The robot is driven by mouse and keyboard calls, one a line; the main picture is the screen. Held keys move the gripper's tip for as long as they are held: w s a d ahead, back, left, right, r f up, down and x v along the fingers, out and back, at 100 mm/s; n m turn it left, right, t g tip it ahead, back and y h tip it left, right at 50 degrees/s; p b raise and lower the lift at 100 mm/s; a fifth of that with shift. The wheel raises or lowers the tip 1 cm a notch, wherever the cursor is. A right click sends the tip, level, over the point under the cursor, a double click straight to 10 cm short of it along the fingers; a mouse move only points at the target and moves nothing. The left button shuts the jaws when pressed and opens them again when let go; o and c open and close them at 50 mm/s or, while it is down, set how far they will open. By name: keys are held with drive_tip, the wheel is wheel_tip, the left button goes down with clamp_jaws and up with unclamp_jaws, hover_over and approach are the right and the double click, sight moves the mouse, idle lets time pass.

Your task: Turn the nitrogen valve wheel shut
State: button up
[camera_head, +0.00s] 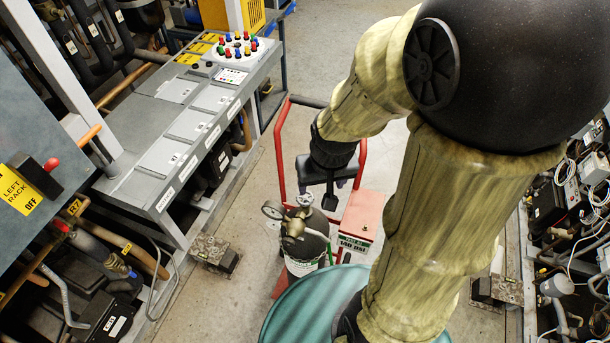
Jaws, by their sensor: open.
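The nitrogen cylinder (304,262), dark with a white label, stands on a red hand cart (281,166) near the picture's middle. On its top is a brass valve and regulator (293,228) with a round gauge (272,210) on the left. A second small round part shows at the top of the fitting; I cannot tell whether it is a gauge or the valve wheel. My gripper (329,196) points down above and slightly right of the cylinder top. It is open, and nothing shows between its fingers. I cannot tell its exact height above the valve.
A red box with a label (361,215) sits right of the cylinder, close to my gripper. A grey console (185,125) with coloured buttons stands at left. Racks with pipes and cables line both sides. Concrete floor (320,50) is clear behind the cart.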

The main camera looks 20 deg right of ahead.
drive_tip(key=w+f+m+g+p, duration=0.2)
drive_tip(key=w+f+m+p, duration=0.4)
drive_tip(key=w+f+m, duration=0.7)
wheel_tip(320, 180, down, 2)
drive_tip(key=shift+w+f+m+g, duration=0.2)
drive_tip(key=shift+w+m+g, duration=0.1)
drive_tip(key=shift+w+m, duration=0.15)
